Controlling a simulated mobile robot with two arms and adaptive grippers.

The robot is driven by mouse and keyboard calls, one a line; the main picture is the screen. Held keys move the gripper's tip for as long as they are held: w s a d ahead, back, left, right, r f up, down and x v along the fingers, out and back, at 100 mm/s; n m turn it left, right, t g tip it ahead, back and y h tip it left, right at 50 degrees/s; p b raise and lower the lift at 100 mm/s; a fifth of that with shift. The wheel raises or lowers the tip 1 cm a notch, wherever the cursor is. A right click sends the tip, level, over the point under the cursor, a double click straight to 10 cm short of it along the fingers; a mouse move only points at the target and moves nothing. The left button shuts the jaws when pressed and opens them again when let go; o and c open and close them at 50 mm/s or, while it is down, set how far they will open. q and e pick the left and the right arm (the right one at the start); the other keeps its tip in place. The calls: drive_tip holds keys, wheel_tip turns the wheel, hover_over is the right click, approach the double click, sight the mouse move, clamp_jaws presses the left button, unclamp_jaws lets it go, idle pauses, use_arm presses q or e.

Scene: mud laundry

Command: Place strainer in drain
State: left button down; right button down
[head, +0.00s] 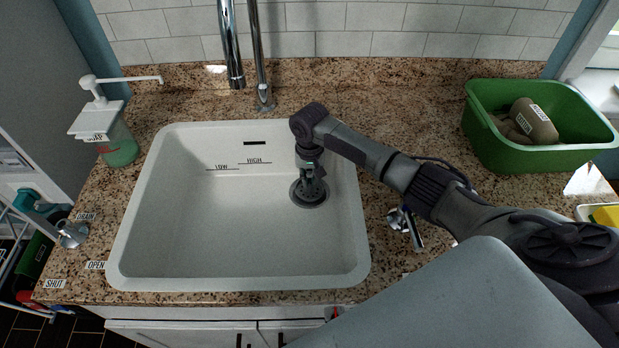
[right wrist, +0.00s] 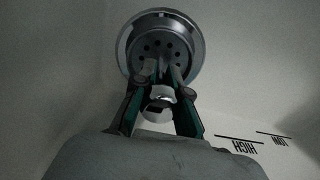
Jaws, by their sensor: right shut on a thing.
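The drain (head: 297,197) is a dark round opening in the right part of the white sink (head: 205,235). My right gripper (head: 311,181) reaches down into the sink, directly over the drain. In the right wrist view the strainer (right wrist: 154,46) is a round metal disc with several holes, and a shiny metal ring (right wrist: 196,42) surrounds it. The fingers of my right gripper (right wrist: 162,84) are shut on the strainer's middle. I cannot tell whether the strainer is fully seated or slightly above the drain. My left gripper is not in view.
A faucet (head: 262,60) stands behind the sink. A soap dispenser (head: 117,140) is at the left. A drain knob (head: 72,235) is at the left counter edge. The sink's left side is clear.

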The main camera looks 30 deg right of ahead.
drive_tip(key=c, duration=1.2)
unclamp_jaws()
drive_tip(key=shift+f, duration=0.1)
wheel_tip(320, 180, up, 12)
drive_tip(key=shift+s+r, duration=0.1)
drive_tip(key=shift+r, duration=0.05)
drive_tip(key=o, duration=1.2)
